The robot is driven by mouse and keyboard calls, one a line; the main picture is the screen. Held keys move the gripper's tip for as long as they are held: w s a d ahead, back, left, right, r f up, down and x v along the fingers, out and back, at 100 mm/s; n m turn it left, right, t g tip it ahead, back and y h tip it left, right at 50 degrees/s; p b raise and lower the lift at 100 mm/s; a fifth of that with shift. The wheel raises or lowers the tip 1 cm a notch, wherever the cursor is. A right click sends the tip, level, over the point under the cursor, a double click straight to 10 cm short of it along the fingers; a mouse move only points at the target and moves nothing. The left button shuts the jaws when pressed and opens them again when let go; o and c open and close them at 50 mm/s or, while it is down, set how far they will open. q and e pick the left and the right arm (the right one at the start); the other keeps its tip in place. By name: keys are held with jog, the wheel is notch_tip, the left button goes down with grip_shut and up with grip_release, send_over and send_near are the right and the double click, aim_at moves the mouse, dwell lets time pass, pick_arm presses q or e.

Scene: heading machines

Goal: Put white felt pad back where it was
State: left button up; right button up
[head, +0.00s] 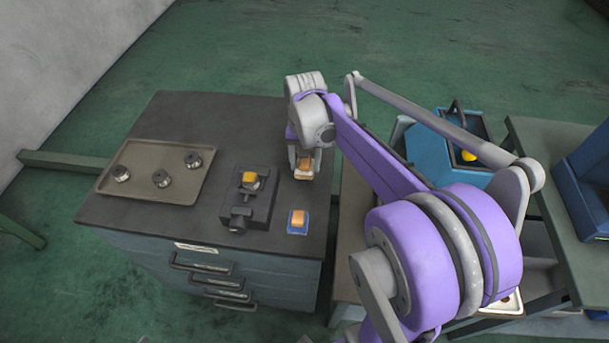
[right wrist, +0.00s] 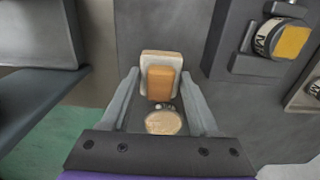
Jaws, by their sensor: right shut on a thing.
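The white felt pad (right wrist: 148,60) has an orange block-shaped grip (right wrist: 161,83) on it. My right gripper (right wrist: 161,92) is shut on it, with the pad between and just beyond the fingertips. In the head view my right gripper (head: 304,164) points down over the right part of the dark cabinet top (head: 225,115), and the pad (head: 303,177) shows below its fingers. I cannot tell whether the pad touches the top. My left gripper is not in view.
A blue pad with an orange grip (head: 298,219) lies nearer the front edge. Left of it stands a dark fixture (head: 236,215) with a yellow-orange-faced part. A beige tray (head: 140,180) holds three metal parts. A blue container (head: 435,160) stands right, beyond my arm. The back of the top is clear.

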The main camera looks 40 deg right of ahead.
aim_at(305, 172)
jog(key=shift+f, duration=2.5)
jog(key=shift+f, duration=0.1)
jog(key=o, duration=1)
jog(key=shift+f+b, duration=0.15)
jog(key=shift+b, duration=0.15)
jog(key=o, duration=0.4)
jog(key=shift+o, duration=0.2)
jog(key=shift+r, duration=0.65)
notch_tip(305, 172, up, 11)
jog(key=shift+a+r+p, duration=0.1)
jog(key=shift+r+p, duration=0.05)
jog(key=shift+p, duration=0.45)
